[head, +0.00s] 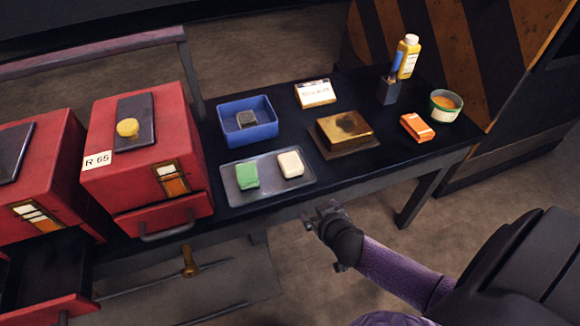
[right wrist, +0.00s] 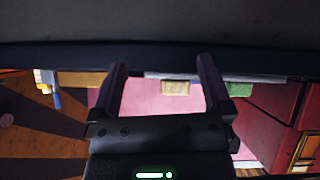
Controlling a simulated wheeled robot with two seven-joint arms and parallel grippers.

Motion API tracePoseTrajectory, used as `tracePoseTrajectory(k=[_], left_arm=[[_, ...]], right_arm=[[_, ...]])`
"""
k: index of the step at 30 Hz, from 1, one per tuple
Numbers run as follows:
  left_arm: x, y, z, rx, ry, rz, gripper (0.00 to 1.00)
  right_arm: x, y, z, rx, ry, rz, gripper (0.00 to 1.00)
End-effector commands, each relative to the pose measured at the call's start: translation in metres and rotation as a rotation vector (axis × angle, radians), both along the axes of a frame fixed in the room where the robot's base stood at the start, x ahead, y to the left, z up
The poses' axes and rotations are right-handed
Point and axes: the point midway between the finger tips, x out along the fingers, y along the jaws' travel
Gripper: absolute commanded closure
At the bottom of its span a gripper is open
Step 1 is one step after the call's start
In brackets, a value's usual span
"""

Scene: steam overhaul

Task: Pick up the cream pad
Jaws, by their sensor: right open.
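The cream pad (head: 291,164) lies on a grey tray (head: 268,193), to the right of a green pad (head: 247,175). My right gripper (head: 322,213) is in front of the table's front edge, apart from the cream pad and nearer to me. In the right wrist view its two fingers (right wrist: 164,82) are spread with nothing held. The cream pad (right wrist: 175,88) shows beyond and between them there, with its lower side cut off from clear view. My left gripper is not in view.
A blue bin (head: 262,134) with a dark block stands behind the tray. A brown block on a board (head: 345,131) lies to its right. Red cabinets (head: 145,150) stand left, one with an open drawer. An orange pack (head: 417,127), a round tin and a yellow bottle (head: 408,57) stand at right.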

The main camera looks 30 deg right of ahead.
Motion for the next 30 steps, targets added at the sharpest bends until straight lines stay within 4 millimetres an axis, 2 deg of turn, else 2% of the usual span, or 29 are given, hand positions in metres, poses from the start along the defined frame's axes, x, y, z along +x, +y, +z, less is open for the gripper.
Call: tracePoseTrajectory(k=[1, 3, 6, 14, 19, 21, 24, 30], left_arm=[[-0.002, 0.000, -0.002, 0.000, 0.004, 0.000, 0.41], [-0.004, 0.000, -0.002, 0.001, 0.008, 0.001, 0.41], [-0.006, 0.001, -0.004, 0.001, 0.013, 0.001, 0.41], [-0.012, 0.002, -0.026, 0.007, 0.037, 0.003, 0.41], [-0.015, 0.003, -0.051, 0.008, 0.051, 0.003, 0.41], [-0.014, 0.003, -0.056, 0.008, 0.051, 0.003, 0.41], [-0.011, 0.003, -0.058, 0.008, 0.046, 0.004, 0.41], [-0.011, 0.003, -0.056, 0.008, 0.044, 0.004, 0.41]], right_arm=[[0.016, 0.002, 0.022, 0.011, -0.075, -0.002, 0.00], [0.033, 0.005, 0.054, 0.035, -0.178, -0.010, 0.00], [0.047, 0.009, 0.081, 0.062, -0.265, -0.015, 0.00], [0.088, 0.001, 0.065, 0.068, -0.280, -0.018, 0.00], [0.116, -0.005, 0.042, 0.065, -0.276, -0.018, 0.00], [0.126, -0.007, 0.039, 0.068, -0.277, -0.017, 0.00], [0.134, -0.009, 0.040, 0.069, -0.277, -0.019, 0.00], [0.134, -0.009, 0.042, 0.070, -0.277, -0.018, 0.02]])
